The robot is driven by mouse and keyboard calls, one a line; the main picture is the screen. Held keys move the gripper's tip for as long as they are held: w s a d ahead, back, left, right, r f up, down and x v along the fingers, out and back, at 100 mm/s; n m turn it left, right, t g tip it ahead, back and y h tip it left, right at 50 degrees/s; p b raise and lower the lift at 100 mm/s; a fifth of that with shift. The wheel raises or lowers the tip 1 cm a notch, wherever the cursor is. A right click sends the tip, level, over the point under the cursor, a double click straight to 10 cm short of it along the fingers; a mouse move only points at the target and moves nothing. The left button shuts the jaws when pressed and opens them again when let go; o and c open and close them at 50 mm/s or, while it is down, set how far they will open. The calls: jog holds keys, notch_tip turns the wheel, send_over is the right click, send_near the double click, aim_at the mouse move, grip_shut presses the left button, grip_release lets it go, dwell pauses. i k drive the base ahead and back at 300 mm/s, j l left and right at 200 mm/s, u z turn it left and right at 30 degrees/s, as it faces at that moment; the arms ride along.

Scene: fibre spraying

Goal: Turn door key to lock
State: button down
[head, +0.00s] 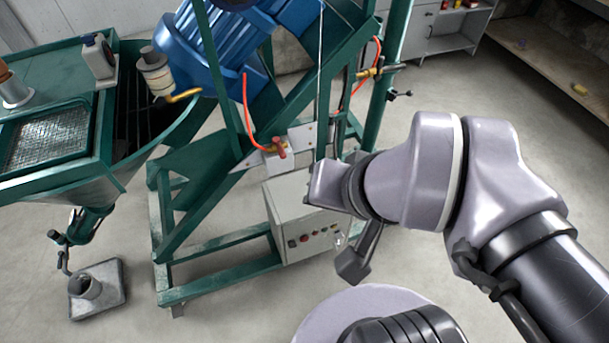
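A grey control box (283,207) is mounted low on the green machine frame, with a row of red, dark and yellowish buttons (305,238) on its front. I cannot make out a door key; a small pale detail shows at the right end of the button row, too small to identify. My gripper (354,266) is in front of the box's right side, with one dark grey finger part visible. My wrist covers the box's upper right corner. Whether the gripper touches the box, and how its fingers stand, I cannot tell.
A blue motor (235,35) sits above on the green frame (222,287), with a red-handled valve (279,148) and hose below. A green hopper table (60,165) stands at left, and a metal block with a cup (98,290) lies on the floor.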

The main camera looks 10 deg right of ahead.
aim_at(339, 235)
jog(key=z, duration=0.5)
jog(key=j, duration=0.45)
jog(key=i+j, duration=0.15)
jog(key=j, duration=0.7)
jog(key=i, duration=0.05)
